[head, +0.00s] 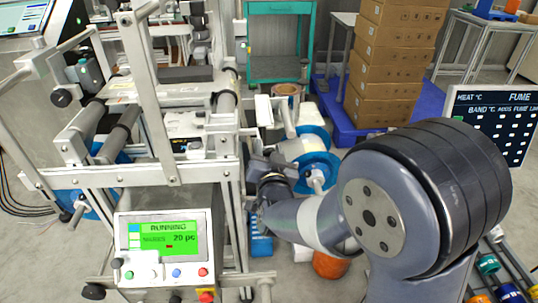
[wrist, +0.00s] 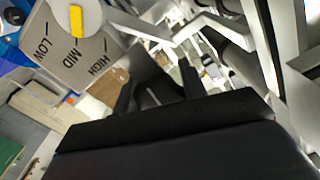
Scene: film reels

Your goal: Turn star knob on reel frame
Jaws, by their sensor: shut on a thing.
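My gripper (head: 268,168) is at the right side of the white reel frame (head: 228,172), low beside its right post. In the wrist view, my gripper's two black fingers (wrist: 158,92) stand on either side of a dark knob (wrist: 152,74), which I take to be the star knob. The gripper is shut on it. The knob's outline is mostly lost against the black fingers, so its turn angle cannot be read. In the head view the knob is hidden by my gripper and arm.
A grey LOW–MID–HIGH dial plate (wrist: 82,52) with a yellow pointer near MID is close beside the gripper. A blue-flanged reel (head: 316,170) is just right of it. A green-screened RUNNING panel (head: 165,243) stands at front left. Stacked cartons (head: 393,62) are behind.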

